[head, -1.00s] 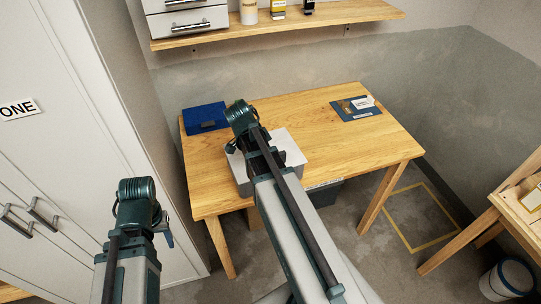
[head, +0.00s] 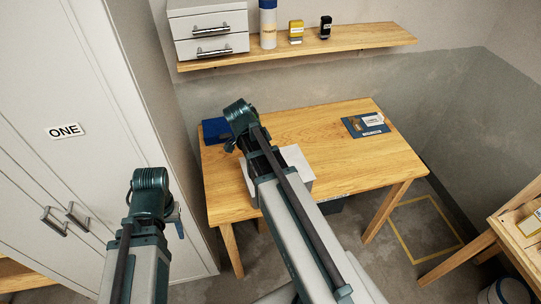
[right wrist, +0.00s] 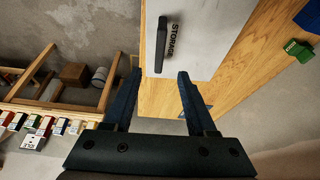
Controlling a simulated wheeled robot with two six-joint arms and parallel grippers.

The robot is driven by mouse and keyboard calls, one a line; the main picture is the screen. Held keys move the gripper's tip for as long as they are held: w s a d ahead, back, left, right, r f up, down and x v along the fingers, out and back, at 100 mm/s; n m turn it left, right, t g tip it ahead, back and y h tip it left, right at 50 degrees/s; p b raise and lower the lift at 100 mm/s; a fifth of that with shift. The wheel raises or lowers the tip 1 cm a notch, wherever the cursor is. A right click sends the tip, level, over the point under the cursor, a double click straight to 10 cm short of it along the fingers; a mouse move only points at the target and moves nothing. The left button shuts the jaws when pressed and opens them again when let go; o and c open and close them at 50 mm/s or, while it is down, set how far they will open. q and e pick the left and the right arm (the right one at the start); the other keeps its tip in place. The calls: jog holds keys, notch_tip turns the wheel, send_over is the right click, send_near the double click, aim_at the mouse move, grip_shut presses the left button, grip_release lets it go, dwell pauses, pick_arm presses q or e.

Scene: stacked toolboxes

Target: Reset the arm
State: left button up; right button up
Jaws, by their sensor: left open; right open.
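My left arm comes in at the lower left of the head view; only a small part of its gripper (head: 178,223) shows beside the wrist, held in front of the cabinet. My right arm reaches across the middle, and its gripper (head: 231,145) is mostly hidden behind its own wrist. In the right wrist view the right gripper (right wrist: 159,75) has its two fingers apart with nothing between them. A pale grey box (head: 298,166) on the table lies behind the right arm; the wrist view shows its STORAGE label and black handle (right wrist: 161,45).
The wooden table (head: 345,165) holds a blue box (head: 214,130) and a blue card (head: 365,125). A shelf (head: 350,43) with drawers (head: 210,33) and small containers hangs above. A white cabinet (head: 60,185) stands left. A wooden bench (head: 510,235) stands right.

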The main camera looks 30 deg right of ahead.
dwell(0.4)
jog(key=s+a+f+n+y+b, duration=0.1)
jog(key=s+a+f+n+b, duration=0.2)
jog(key=a+n, duration=0.5)
jog(key=s+a+f+n+y+b, duration=0.1)
jog(key=s+a+f+n+b, duration=0.3)
jog(key=a+n, duration=0.4)
jog(key=s+a+f+n+y+b, duration=0.1)
jog(key=s+a+f+n+b, duration=0.2)
jog(key=a+n, duration=0.4)
jog(key=shift+s+a+f+n, duration=0.4)
jog(key=shift+a+f, duration=0.2)
jog(key=shift+f, duration=0.3)
